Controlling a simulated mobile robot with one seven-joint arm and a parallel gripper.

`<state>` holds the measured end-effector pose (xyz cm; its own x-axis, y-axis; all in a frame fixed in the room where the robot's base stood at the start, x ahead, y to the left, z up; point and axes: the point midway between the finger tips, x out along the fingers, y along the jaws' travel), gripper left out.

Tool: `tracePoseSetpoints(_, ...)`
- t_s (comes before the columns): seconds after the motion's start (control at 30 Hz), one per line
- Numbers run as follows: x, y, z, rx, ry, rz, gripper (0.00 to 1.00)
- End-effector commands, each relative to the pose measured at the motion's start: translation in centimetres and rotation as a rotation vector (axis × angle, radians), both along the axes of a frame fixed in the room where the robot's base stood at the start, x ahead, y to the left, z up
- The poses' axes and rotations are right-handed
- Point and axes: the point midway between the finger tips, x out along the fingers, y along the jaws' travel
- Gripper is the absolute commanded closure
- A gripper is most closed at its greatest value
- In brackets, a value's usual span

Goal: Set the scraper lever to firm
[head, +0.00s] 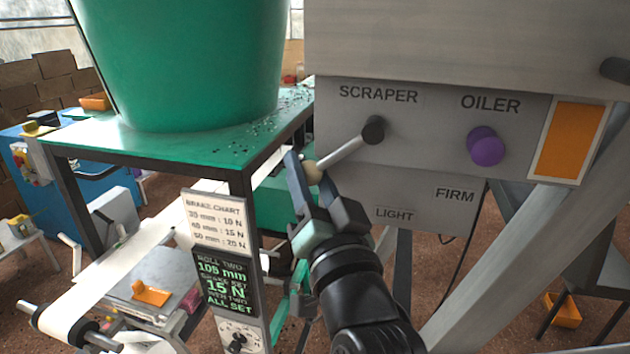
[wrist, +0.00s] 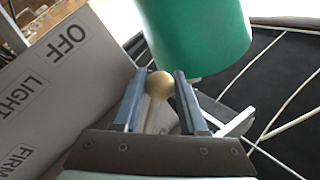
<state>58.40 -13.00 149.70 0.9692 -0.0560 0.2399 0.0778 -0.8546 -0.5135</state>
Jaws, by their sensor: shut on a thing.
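The scraper lever (head: 345,154) is a pale metal rod on a dark round pivot (head: 373,129), under the word SCRAPER on a grey panel. It slants down and left from the pivot and ends in a tan ball knob (head: 312,172). My gripper (head: 314,178) is shut on this knob, which shows between the blue fingers (wrist: 162,80) in the wrist view (wrist: 160,84). The word FIRM (head: 455,196) is at the panel's lower right, with LIGHT (head: 394,214) lower and left of it. The word OFF (wrist: 67,42) shows in the wrist view; the head view does not show it.
A purple oiler knob (head: 485,146) sits right of the lever. A green tub (head: 185,60) stands on a green table (head: 170,140) to the left. A sign post (head: 222,250) stands left of my arm. A slanted grey beam (head: 500,260) crosses at the right.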

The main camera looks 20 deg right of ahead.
Motion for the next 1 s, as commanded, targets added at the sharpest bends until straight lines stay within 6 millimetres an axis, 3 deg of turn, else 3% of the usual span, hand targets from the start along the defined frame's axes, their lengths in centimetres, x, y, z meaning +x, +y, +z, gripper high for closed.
tracePoseSetpoints(0.17, 0.0, 0.1, 0.3, 0.001, -0.005, 0.003, 1.00)
tracePoseSetpoints(0.2, 0.0, 0.1, 0.3, 0.001, -0.006, 0.004, 0.51)
tracePoseSetpoints(0.23, 0.0, 0.1, 0.3, 0.001, -0.006, 0.004, 0.46)
tracePoseSetpoints(0.53, -0.2, 0.1, 0.1, -0.001, -0.004, 0.002, 0.46)
tracePoseSetpoints(0.67, -1.3, 0.1, -0.5, -0.001, -0.003, 0.001, 0.46)
tracePoseSetpoints(1.0, -8.2, 0.5, -2.5, -0.001, -0.005, 0.000, 0.46)
